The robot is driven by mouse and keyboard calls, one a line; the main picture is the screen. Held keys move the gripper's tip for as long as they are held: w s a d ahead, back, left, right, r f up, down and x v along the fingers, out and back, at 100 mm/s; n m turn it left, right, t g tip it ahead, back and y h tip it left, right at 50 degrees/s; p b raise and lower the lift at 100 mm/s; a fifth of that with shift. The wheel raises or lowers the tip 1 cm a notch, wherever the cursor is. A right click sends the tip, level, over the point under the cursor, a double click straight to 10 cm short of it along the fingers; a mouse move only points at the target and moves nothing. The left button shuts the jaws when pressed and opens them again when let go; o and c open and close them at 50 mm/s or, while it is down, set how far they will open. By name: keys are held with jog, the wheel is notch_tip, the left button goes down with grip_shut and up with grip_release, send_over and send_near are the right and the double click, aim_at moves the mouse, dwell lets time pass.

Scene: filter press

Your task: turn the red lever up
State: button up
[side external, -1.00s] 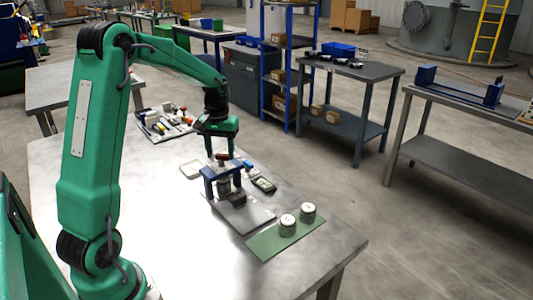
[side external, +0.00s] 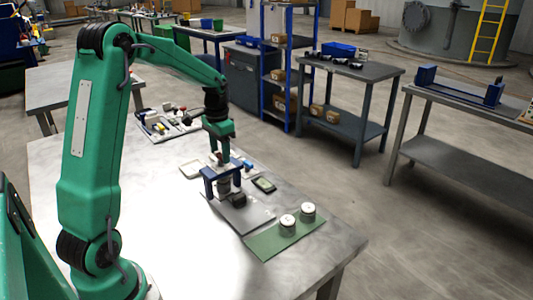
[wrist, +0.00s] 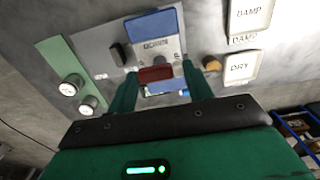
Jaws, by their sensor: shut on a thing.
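The filter press stands on the steel table, with a blue frame (side external: 222,173) over a dark base plate. The red lever (wrist: 156,74) shows there as a short red bar lying across between my two fingers. My gripper (wrist: 160,71) is shut on the lever. In the side view my gripper (side external: 216,155) points down at the top of the press and hides most of the lever. I cannot tell the lever's angle.
A green mat (side external: 265,247) with two white-topped jars (side external: 287,221) lies in front of the press. Trays labelled DAMP (wrist: 251,14) and DRY (wrist: 240,67) lie on its other side. A dark device (side external: 263,184) sits close beside the press.

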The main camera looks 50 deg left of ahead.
aim_at(220, 154)
jog(key=shift+r, duration=0.1)
dwell(0.3)
jog(key=o, duration=1)
jog(key=shift+r, duration=3.9)
jog(key=shift+d, duration=0.1)
